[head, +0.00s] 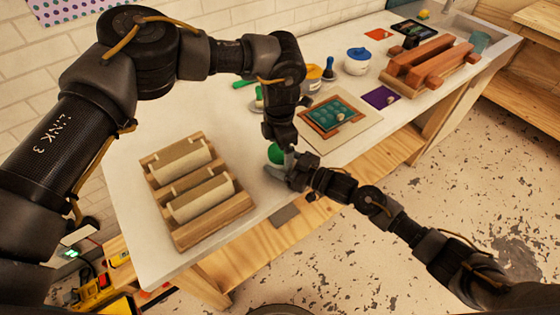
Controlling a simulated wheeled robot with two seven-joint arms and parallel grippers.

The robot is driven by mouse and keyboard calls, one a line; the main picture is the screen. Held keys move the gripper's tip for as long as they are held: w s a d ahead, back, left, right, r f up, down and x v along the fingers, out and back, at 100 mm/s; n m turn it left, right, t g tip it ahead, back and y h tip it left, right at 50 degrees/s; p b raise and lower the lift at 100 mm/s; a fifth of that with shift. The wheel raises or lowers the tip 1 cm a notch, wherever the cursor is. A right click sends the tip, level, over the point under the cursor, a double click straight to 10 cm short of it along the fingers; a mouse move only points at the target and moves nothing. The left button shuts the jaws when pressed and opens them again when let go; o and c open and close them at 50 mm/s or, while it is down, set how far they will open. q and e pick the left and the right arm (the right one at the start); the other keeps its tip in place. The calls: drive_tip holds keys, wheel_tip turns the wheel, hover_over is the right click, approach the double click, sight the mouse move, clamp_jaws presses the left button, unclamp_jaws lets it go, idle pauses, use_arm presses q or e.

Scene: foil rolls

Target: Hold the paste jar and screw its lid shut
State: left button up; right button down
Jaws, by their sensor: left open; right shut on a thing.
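A round green lid (276,153) shows near the front edge of the white table, beside the wooden rack. The paste jar appears to be under it, but its body is mostly hidden by my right gripper. My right gripper (282,171) comes in from the right, low at the table, and is shut on what appears to be the jar. My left gripper (279,142) reaches down from above, right over the lid, and is open. Its fingertips are small and partly hidden, so I cannot tell whether they touch the lid or how the lid sits.
A wooden rack with foil rolls (196,190) stands close on the left. Behind are a green picture in a frame (334,115), a white jar with a blue lid (357,62), a purple card (381,97) and a reddish wooden rack (430,62). The table's front edge is near.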

use_arm(q)
wheel_tip(320, 180, up, 12)
idle(0.6)
use_arm(e)
drive_tip(key=shift+c, duration=1.3)
unclamp_jaws()
drive_tip(key=shift+d, duration=0.1)
drive_tip(key=shift+s+d, duration=0.2)
drive_tip(key=shift+d, duration=0.1)
drive_tip(key=b+v, duration=0.2)
drive_tip(key=v, duration=0.6)
drive_tip(key=shift+s+d, duration=0.2)
drive_tip(key=shift+d, duration=0.05)
use_arm(q)
drive_tip(key=shift+f+b, duration=0.35)
drive_tip(key=shift+f, duration=0.95)
use_arm(e)
drive_tip(key=shift+s+d+r, duration=0.1)
drive_tip(key=shift+s+d, duration=0.2)
drive_tip(key=shift+d, duration=0.25)
